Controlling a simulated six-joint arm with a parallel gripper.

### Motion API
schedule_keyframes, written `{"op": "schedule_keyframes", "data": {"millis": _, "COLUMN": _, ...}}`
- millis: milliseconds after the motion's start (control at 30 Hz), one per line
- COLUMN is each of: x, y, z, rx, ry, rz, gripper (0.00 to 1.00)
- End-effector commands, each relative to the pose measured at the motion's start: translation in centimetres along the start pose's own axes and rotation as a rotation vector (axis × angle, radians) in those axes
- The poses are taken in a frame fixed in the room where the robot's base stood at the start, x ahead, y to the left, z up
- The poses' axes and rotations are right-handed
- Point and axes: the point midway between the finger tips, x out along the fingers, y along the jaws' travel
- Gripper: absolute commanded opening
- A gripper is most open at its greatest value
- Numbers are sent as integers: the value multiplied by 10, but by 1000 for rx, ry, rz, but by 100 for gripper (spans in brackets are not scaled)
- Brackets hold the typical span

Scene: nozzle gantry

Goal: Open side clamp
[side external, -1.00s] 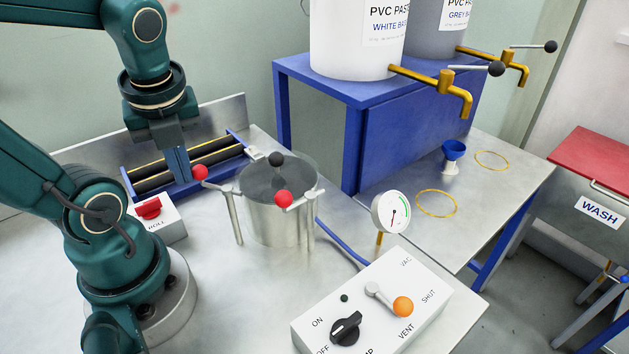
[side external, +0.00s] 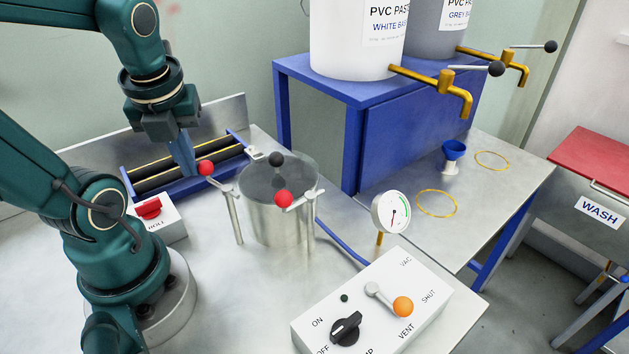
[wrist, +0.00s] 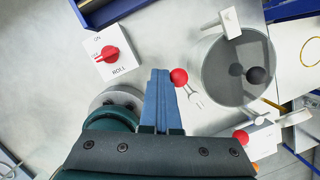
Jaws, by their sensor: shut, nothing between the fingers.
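The steel pot (side external: 275,215) stands on the bench under a clear lid (side external: 300,172) with a black knob (side external: 276,159). The side clamp at its left has a red ball handle (side external: 206,168) on a post (side external: 234,215); its lever slants up and away from the lid. My gripper (side external: 188,170) is shut and empty, its fingertips right beside this ball, seemingly touching it. In the wrist view the same ball (wrist: 179,77) is at the right of my blue fingers (wrist: 162,80).
A roller unit (side external: 185,170) lies behind my gripper, and a red-knobbed ROLL box (side external: 150,212) sits at left. A pump control box (side external: 375,305), a gauge (side external: 391,212) and a blue hose (side external: 345,243) are to the right.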

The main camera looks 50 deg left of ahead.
Motion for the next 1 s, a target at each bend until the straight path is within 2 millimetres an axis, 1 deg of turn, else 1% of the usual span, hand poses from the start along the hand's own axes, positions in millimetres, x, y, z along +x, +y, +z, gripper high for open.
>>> {"op": "schedule_keyframes", "data": {"millis": 1000, "x": 1, "y": -1, "z": 2, "rx": 40, "ry": 1, "rz": -10, "gripper": 0}}
